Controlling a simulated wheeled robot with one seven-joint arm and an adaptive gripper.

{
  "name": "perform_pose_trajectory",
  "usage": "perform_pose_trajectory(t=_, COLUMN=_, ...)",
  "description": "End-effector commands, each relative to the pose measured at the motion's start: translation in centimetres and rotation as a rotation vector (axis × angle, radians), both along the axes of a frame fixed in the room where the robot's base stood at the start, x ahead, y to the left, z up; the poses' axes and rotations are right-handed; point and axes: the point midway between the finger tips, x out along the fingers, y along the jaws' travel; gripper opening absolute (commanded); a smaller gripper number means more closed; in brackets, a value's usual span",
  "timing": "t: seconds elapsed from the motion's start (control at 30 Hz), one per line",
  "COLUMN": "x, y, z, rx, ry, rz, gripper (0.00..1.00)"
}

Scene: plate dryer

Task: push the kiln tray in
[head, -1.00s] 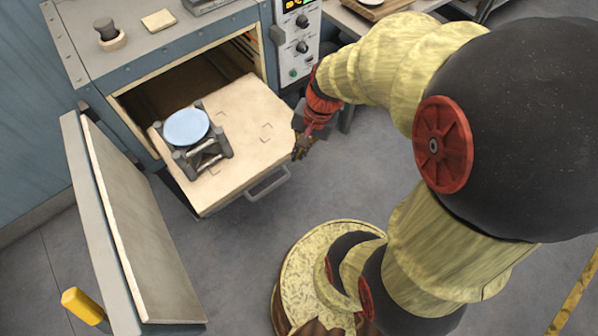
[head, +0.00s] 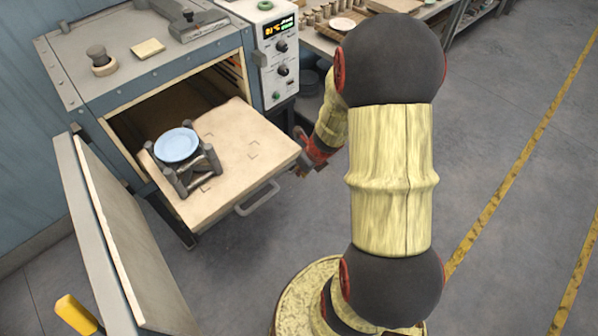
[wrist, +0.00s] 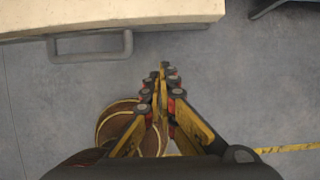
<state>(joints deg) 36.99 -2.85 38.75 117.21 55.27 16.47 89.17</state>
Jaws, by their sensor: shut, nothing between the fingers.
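The kiln tray (head: 235,160) is a pale slab that sticks out of the open kiln (head: 160,75), with a grey handle (head: 257,198) on its front edge. A light-blue plate (head: 177,146) rests on a dark stand (head: 186,175) on the tray's left part. My gripper (head: 300,168) is by the tray's right front corner, partly hidden by my arm; contact cannot be told there. In the wrist view my gripper (wrist: 165,70) is shut and empty, apart from the tray's front edge (wrist: 150,18) and to the right of the handle (wrist: 92,50).
The kiln door (head: 115,235) stands open at the left, with a yellow handle (head: 75,314). A control panel (head: 280,50) is right of the opening. A bench with pottery (head: 340,25) stands behind. The floor (head: 510,240) at the right is clear.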

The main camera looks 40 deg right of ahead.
Motion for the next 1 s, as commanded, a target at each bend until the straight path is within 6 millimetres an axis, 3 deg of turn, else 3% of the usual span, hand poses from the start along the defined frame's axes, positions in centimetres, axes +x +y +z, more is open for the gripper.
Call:
perform_pose_trajectory(t=0.03, x=0.3, y=0.1, z=-1.5, rx=0.0, ry=0.002, rz=0.001, gripper=0.0)
perform_pose_trajectory(t=0.37, x=2.7, y=0.2, z=-7.6, rx=0.001, ry=0.001, rz=0.004, gripper=0.0)
perform_pose_trajectory(t=0.6, x=5.8, y=0.2, z=-6.8, rx=-0.001, ry=0.001, rz=0.004, gripper=0.0)
perform_pose_trajectory(t=1.0, x=6.7, y=0.2, z=-6.7, rx=-0.001, ry=0.0, rz=0.003, gripper=0.0)
